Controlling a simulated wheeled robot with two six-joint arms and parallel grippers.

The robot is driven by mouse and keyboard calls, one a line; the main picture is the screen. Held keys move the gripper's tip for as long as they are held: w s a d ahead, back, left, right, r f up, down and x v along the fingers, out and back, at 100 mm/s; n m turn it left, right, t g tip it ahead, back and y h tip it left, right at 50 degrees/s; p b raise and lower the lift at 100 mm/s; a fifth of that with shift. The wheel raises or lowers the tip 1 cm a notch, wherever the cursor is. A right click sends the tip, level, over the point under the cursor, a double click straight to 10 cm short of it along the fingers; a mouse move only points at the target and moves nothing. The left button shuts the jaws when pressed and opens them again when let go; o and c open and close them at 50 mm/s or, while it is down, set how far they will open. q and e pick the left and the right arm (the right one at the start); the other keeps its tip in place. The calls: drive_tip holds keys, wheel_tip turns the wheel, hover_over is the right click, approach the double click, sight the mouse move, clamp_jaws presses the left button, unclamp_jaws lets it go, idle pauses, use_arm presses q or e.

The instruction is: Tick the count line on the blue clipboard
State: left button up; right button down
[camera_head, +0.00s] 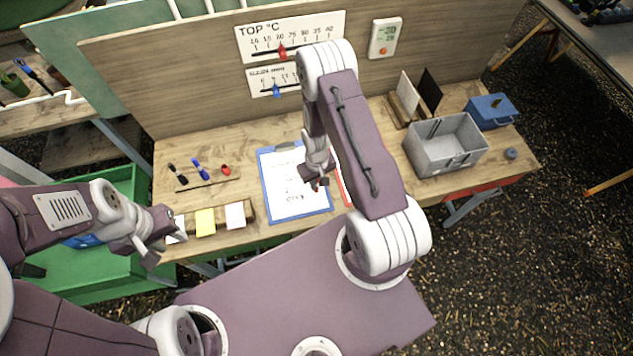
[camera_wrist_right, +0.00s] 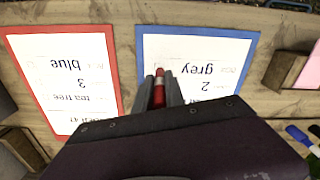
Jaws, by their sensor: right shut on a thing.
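The blue clipboard (camera_head: 265,192) lies on the wooden bench with a white printed sheet. In the right wrist view the blue clipboard (camera_wrist_right: 200,30) shows upside-down words "grey" and "2". My right gripper (camera_head: 318,180) is shut on a red pen (camera_wrist_right: 159,88), over the right part of the clipboard. I cannot tell whether the pen touches the paper. My left gripper (camera_head: 163,246) is open and empty near the bench's front left edge.
A red clipboard (camera_wrist_right: 115,70) lies beside the blue one, reading "blue" and "3". Black and blue pens (camera_head: 198,167) and a red piece (camera_head: 225,170) lie at left. Cards (camera_head: 205,222) stand in front. A grey bin (camera_head: 445,148) and blue box (camera_head: 490,110) stand right.

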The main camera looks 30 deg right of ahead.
drive_tip(key=shift+f, duration=0.4)
idle(0.5)
drive_tip(key=shift+s+d+b, duration=0.1)
drive_tip(key=shift+s+b, duration=0.2)
idle(0.5)
drive_tip(key=shift+w+d, duration=0.2)
drive_tip(key=shift+w+d, duration=0.3)
idle(0.3)
drive_tip(key=shift+r, duration=0.1)
idle(0.4)
wheel_tip(320, 180, up, 3)
drive_tip(key=shift+f+p, duration=0.1)
drive_tip(key=shift+p, duration=0.9)
